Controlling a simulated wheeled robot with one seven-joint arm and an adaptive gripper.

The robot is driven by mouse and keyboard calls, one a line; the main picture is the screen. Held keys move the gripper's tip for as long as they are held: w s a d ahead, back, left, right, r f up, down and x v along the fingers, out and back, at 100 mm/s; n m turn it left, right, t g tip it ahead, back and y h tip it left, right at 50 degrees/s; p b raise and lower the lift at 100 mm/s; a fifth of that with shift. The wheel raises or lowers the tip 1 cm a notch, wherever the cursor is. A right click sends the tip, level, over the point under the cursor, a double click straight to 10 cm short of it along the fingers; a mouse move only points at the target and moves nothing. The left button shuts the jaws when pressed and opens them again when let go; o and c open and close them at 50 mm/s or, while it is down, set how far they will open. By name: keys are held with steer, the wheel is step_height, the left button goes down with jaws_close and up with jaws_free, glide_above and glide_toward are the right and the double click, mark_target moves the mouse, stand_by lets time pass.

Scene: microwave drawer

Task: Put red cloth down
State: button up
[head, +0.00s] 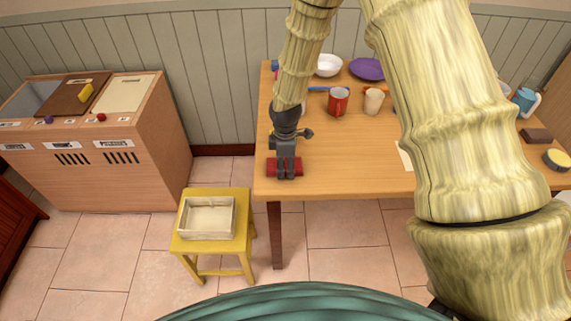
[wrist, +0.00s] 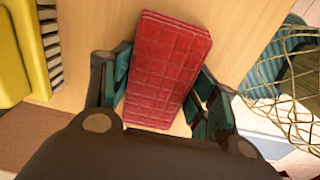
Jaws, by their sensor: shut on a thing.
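The red cloth (head: 271,167) is a folded, flat rectangle with a checked pattern. In the head view it is at the front left corner of the wooden table (head: 345,185). My gripper (head: 285,174) points down over it, with its fingers across the middle. In the wrist view the cloth (wrist: 168,68) lies between the two dark green fingers of my gripper (wrist: 166,112), which is shut on it. Wood shows behind the cloth. I cannot tell whether the cloth touches the tabletop or hangs just above it.
A red mug (head: 338,101), a cream cup (head: 373,102), a white bowl (head: 328,65) and a purple plate (head: 367,69) stand farther back on the table. A yellow stool (head: 216,248) with a pale tray (head: 207,232) stands left of it. A wooden cabinet (head: 85,160) is at left.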

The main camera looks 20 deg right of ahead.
steer(key=o, duration=1)
steer(key=shift+s+f, duration=0.25)
steer(key=shift+f, duration=0.3)
steer(key=shift+o, duration=0.6)
steer(key=shift+w+f, duration=0.2)
steer(key=shift+r, duration=0.2)
steer(key=shift+w+r, duration=0.1)
steer(key=shift+r, duration=0.05)
steer(key=shift+r, duration=0.3)
step_height(320, 180, up, 12)
steer(key=b, duration=0.1)
steer(key=shift+r, duration=0.25)
